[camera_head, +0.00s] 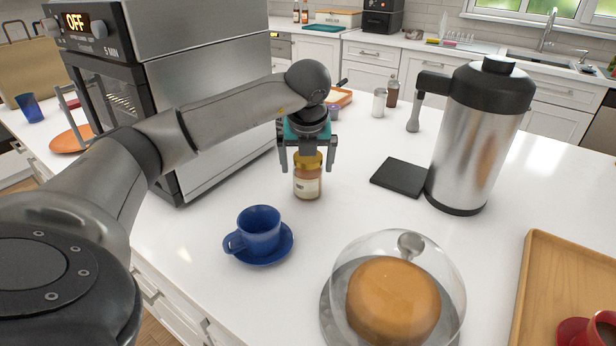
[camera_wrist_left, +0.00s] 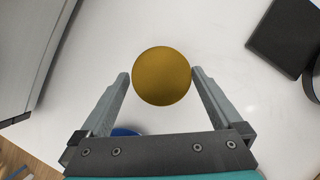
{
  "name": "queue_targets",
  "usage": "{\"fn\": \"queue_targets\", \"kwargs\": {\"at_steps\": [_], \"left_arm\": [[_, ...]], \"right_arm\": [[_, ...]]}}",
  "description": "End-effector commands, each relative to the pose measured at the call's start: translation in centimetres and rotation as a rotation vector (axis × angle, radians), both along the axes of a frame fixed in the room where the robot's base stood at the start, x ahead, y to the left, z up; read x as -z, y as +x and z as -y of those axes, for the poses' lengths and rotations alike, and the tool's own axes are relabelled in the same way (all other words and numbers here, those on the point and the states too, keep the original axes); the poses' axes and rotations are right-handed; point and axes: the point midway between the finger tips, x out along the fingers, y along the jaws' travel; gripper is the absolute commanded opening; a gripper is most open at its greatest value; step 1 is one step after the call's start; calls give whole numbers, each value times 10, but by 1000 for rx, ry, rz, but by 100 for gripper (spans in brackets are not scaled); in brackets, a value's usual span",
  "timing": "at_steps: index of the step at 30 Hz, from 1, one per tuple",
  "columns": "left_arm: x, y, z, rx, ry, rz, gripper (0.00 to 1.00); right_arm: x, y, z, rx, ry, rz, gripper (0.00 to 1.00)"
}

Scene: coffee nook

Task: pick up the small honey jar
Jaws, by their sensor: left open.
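The small honey jar (camera_head: 308,184) stands upright on the white counter, with a gold lid and a pale label. In the left wrist view its round gold lid (camera_wrist_left: 162,76) lies between the fingertips. My left gripper (camera_head: 307,168) is open, pointing down over the jar, with one finger on each side of the lid. In the left wrist view the left gripper (camera_wrist_left: 160,77) has a visible gap on its left side, while the right finger looks very close to the lid. I cannot tell whether it touches. My right gripper is not in view.
A blue cup (camera_head: 259,230) on a saucer stands in front of the jar. A glass-domed cake (camera_head: 393,300) is at front right. A steel flask (camera_head: 476,140) and a black pad (camera_head: 401,177) are to the right. The oven (camera_head: 205,90) stands close on the left.

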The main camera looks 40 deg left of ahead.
Motion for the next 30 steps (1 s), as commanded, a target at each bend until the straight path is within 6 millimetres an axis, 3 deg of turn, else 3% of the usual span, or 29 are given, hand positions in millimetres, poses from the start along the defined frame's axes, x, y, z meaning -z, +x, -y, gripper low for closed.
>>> {"fn": "queue_targets", "kwargs": {"at_steps": [9, 17, 30], "left_arm": [[41, 14, -10, -1, 0, -3, 100], [43, 15, -11, 1, 0, -2, 100], [42, 15, -11, 0, -1, -1, 53]], "right_arm": [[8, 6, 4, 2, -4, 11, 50], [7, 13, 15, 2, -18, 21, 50], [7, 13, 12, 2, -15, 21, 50]]}}
